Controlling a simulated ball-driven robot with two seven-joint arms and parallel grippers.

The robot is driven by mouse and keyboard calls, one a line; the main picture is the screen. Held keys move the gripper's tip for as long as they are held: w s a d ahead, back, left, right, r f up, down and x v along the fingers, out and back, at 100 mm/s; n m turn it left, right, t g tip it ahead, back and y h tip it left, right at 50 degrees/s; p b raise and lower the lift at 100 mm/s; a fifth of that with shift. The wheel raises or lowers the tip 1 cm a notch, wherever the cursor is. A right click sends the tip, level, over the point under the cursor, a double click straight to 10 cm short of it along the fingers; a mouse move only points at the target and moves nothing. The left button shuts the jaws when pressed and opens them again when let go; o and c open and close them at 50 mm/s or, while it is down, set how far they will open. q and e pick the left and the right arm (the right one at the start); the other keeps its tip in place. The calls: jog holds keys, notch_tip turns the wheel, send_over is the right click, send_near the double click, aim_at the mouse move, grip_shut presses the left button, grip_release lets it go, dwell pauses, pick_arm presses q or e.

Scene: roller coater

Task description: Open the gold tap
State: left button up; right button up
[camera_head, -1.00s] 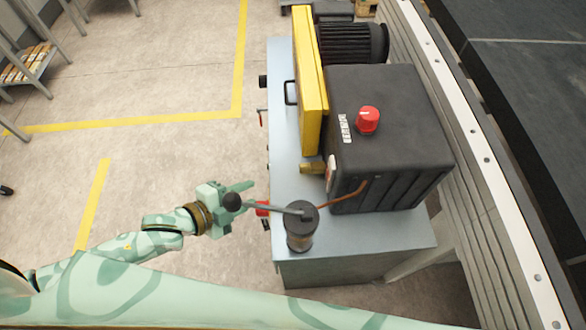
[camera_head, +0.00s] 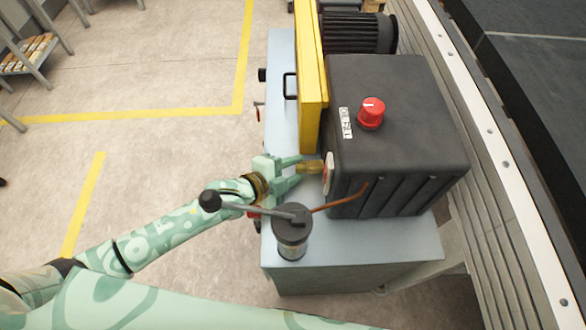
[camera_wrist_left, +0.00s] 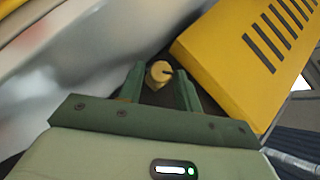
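The gold tap (camera_head: 311,167) sticks out from the left side of the black tank (camera_head: 393,135), beside the yellow guard. In the left wrist view the tap (camera_wrist_left: 159,72) is a round gold knob with a dark slot, showing between the finger ends. My left gripper (camera_head: 297,169) is open, its two green fingers apart and pointing at the tap. In the left wrist view the open gripper (camera_wrist_left: 160,84) has a finger on each side of the tap; I cannot tell if they touch it. My right gripper is not in view.
A lever with a black ball (camera_head: 210,201) runs over my left forearm to the black pump (camera_head: 291,232). A copper pipe (camera_head: 340,198) joins pump and tank. The yellow guard (camera_head: 309,80) stands close behind the gripper. A red knob (camera_head: 371,112) tops the tank.

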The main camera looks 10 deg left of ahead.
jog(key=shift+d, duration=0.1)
pick_arm(q)
jog(key=c, duration=0.7)
jog(key=r+n+g+p, duration=0.1)
jog(key=p, duration=0.2)
jog(key=shift+w+a, duration=0.1)
jog(key=shift+w, duration=0.05)
jog(key=shift+g+p, duration=0.5)
jog(key=shift+p, duration=0.05)
jog(key=shift+w+f+n+g, duration=0.1)
jog(key=shift+n+g, duration=0.2)
jog(key=shift+w+f+n+g, duration=0.15)
jog(key=shift+n+g, duration=0.15)
jog(key=shift+g, duration=0.3)
jog(key=shift+f+n+g+b, duration=0.1)
jog(key=shift+n+g+b, duration=0.3)
jog(key=shift+g+b, duration=0.25)
jog(key=shift+b, duration=0.3)
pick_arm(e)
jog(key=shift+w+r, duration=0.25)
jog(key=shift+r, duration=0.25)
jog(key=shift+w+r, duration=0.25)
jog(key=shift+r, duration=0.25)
pick_arm(q)
jog(key=shift+g, duration=0.25)
